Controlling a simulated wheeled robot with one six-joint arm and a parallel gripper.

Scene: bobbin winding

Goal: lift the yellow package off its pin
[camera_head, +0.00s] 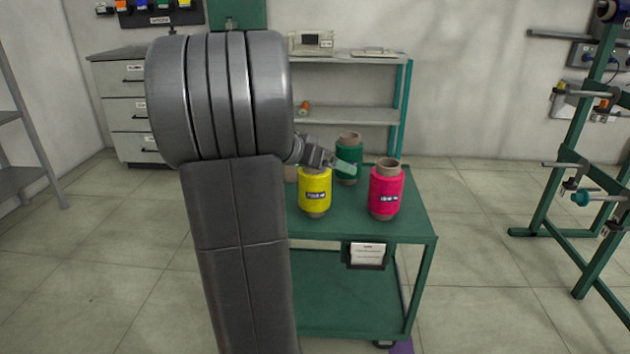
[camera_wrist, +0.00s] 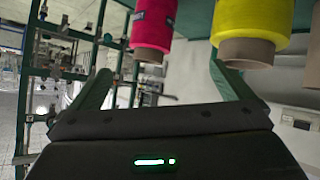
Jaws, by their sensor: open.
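The yellow package (camera_head: 315,194) stands upright on the green cart, with a dark label on its front. Its upper end is partly hidden behind my gripper (camera_head: 346,167) in the head view. In the wrist view, which looks upside down, the yellow package (camera_wrist: 255,14) and its brown tube end are at the upper right. My gripper (camera_wrist: 160,68) is open and empty there, its two green fingers spread apart. The yellow package is not between the fingers; its tube end appears just beyond the right finger. The pin is not visible.
A pink package (camera_head: 386,190) stands to the right on the cart (camera_head: 410,226), and a green package (camera_head: 348,146) behind. The pink package (camera_wrist: 153,22) also shows in the wrist view. A green frame (camera_head: 572,190) stands at the far right. Floor between cart and frame is clear.

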